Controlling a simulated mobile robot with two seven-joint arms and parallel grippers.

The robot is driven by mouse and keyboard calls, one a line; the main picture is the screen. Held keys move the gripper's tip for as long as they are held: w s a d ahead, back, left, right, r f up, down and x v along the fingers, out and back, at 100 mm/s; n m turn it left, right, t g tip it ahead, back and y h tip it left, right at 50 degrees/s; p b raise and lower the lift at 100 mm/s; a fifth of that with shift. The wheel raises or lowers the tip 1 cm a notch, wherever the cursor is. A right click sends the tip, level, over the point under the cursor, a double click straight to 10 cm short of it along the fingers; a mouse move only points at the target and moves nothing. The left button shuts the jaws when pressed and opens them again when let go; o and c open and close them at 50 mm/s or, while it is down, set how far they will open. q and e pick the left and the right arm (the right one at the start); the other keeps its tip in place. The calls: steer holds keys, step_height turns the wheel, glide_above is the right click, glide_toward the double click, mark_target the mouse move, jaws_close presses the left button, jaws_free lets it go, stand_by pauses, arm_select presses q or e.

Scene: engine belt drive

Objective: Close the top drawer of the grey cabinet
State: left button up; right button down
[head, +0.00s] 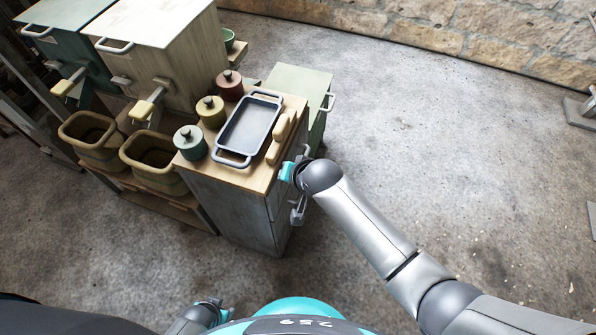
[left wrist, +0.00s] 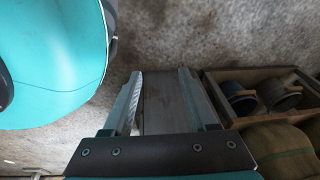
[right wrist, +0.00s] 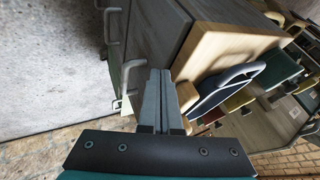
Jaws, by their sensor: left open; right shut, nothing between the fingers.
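The grey cabinet (head: 225,205) has a wooden top and stands in the middle of the head view. Its drawer front faces right, with a lower handle (head: 298,212). In the right wrist view, the cabinet (right wrist: 155,30) is close, and a pale upper handle (right wrist: 130,82) is just left of my right gripper (right wrist: 160,73). That gripper is shut and empty; in the head view, its wrist hides it and much of the top drawer. I cannot tell how far the drawer stands out. My left gripper (left wrist: 159,73) is open and empty, low beside my teal base.
A tray (head: 248,128) and several lidded pots (head: 190,142) stand on the cabinet top. A green cabinet (head: 305,90) is behind, and bins (head: 150,175) are at the left. In the left wrist view, a wooden crate (left wrist: 215,77) is at the right. The floor at the right is mostly clear.

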arm_select(q)
steer(key=shift+s+a+r+p, duration=0.2)
steer(key=shift+s+p, duration=0.25)
steer(key=shift+s, duration=0.25)
steer(key=shift+s+a+r+p, duration=0.15)
steer(key=shift+s+p, duration=0.3)
steer(key=shift+s, duration=0.25)
steer(key=shift+s+a+r+p, duration=0.1)
steer(key=shift+s+r+p, duration=0.1)
steer(key=shift+s+p, duration=0.4)
arm_select(e)
steer(key=shift+d+v, duration=0.2)
steer(key=shift+v, duration=1.1)
steer(key=shift+d+v, duration=0.2)
steer(key=shift+v, duration=1.15)
arm_select(q)
steer(key=shift+s, duration=0.1)
arm_select(e)
steer(key=shift+f, duration=0.25)
